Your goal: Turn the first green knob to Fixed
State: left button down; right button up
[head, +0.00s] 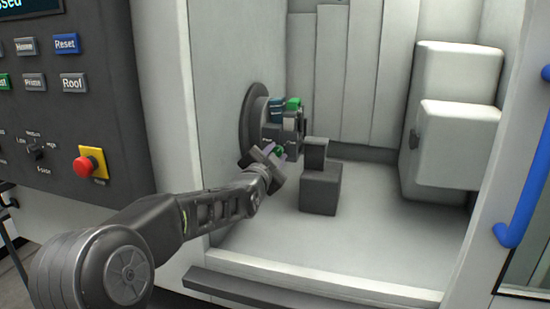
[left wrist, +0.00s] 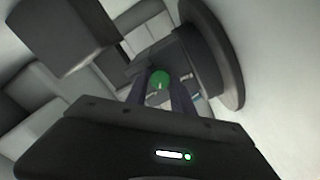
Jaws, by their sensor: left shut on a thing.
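A green knob (left wrist: 159,80) sits between the two fingers of my left gripper (left wrist: 162,92) in the left wrist view, and the fingers are shut on it. A second green part (head: 293,103) is at the top of the fixture. The knob's pointer and the Fixed mark cannot be read. My right gripper is not in view.
A dark block (head: 320,190) stands on the chamber floor just right of my gripper. A white housing (head: 458,120) is at the back right. A blue door handle (head: 525,190) is at the right edge. The control panel with a red button (head: 84,166) is at left.

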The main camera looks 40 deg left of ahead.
pick_arm(q)
jog(key=shift+m, duration=1.3)
jog(key=c, duration=1.1)
grip_release()
jog(key=v, duration=0.7)
jog(key=shift+s+d, duration=0.2)
jog(key=shift+s, duration=0.15)
jog(key=shift+f, duration=0.1)
